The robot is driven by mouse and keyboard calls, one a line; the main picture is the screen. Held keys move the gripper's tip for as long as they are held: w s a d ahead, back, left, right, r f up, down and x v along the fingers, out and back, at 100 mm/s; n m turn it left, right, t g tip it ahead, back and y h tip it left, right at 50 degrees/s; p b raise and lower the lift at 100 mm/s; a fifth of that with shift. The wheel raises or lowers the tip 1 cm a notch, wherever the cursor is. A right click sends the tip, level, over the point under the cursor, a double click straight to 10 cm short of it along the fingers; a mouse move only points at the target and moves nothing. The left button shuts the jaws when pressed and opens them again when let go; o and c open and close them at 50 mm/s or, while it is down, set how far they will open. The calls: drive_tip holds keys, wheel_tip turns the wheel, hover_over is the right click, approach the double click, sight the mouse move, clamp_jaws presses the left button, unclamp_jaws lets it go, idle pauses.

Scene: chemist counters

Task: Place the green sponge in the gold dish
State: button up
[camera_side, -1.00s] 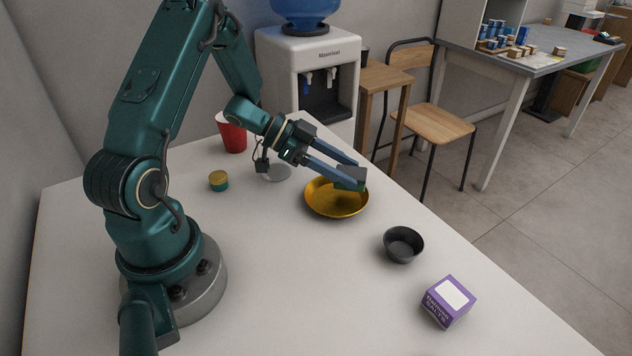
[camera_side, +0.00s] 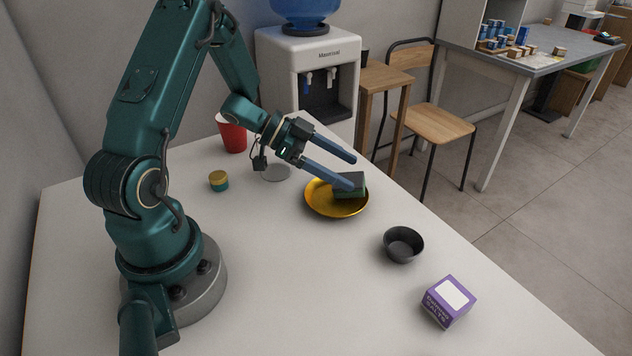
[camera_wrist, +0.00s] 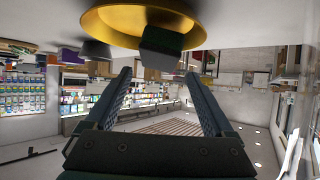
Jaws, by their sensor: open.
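The green sponge (camera_side: 349,186) is a small dark green block and lies in the gold dish (camera_side: 322,207) at its far right side. The dish is a shallow round bowl on the white table. My gripper (camera_side: 350,172) is open, its two blue fingers apart, over the far part of the dish. One finger passes in front of the sponge in the side view, and I cannot tell whether it touches. In the wrist view the sponge (camera_wrist: 160,41) shows against the dish (camera_wrist: 105,24), beyond the open fingertips (camera_wrist: 156,75).
A black bowl (camera_side: 403,244) and a purple box (camera_side: 449,301) stand to the right of the dish. A red cup (camera_side: 232,133) and a small jar with a gold lid (camera_side: 219,180) stand to the left. The front middle of the white table (camera_side: 300,290) is clear.

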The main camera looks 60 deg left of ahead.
drive_tip(key=v, duration=1.1)
drive_tip(key=w+a+r+n+t+y, duration=0.2)
drive_tip(key=w+r+n+t+y, duration=0.2)
drive_tip(key=w+r+y, duration=0.65)
drive_tip(key=s+d+f+n+g+h, duration=0.2)
drive_tip(key=s+d+f+n+g, duration=0.2)
drive_tip(key=s+d, duration=1.2)
drive_tip(key=s+g, duration=0.3)
drive_tip(key=s, duration=0.1)
drive_tip(key=shift+d+g, duration=0.3)
drive_tip(key=shift+h, duration=0.25)
